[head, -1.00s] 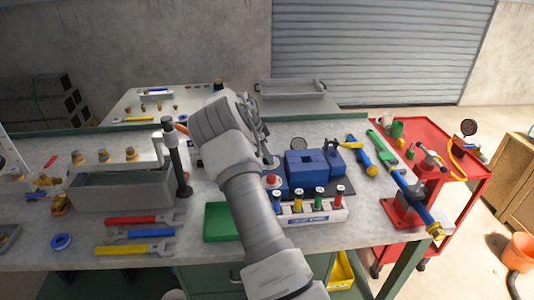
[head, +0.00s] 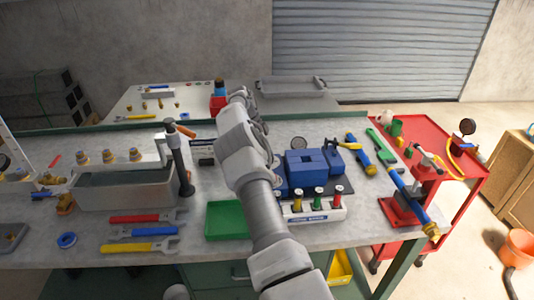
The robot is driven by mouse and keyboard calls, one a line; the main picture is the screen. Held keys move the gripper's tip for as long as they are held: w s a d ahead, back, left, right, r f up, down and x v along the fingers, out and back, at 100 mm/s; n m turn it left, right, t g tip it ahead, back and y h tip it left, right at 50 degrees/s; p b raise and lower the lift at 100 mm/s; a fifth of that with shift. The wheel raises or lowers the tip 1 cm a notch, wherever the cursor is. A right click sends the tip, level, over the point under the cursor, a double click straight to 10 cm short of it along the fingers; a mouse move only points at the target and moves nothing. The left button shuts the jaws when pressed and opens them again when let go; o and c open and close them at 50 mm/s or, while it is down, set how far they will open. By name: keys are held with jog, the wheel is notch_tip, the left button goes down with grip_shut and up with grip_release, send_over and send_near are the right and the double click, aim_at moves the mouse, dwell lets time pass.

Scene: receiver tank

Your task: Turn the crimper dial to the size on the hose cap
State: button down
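A blue blocky machine (head: 312,166), which I take for the crimper, stands on the bench right of my arm. A blue hose with yellow ends (head: 360,155) lies right of the machine. Another blue hose (head: 413,197) with a yellow end lies in the red stand at the bench's right edge. No size on a cap is legible. My gripper (head: 250,105) is at the far end of my arm, left of the machine; its fingers are mostly hidden.
A rack with yellow, green and red-topped pieces (head: 315,215) and a green tray (head: 227,233) are in front. A grey bin (head: 125,197) and dark post (head: 178,160) stand left, with wrenches (head: 148,217) before them. A red cart (head: 455,185) stands right.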

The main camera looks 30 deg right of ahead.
dwell(0.4)
jog(key=shift+c, duration=1.9)
grip_release()
jog(key=v, duration=0.5)
jog(key=shift+w+r+p, duration=0.1)
jog(key=shift+r+p, duration=0.2)
jog(key=shift+p, duration=0.1)
jog(key=shift+p+v, duration=0.5)
jog(key=shift+v, duration=0.4)
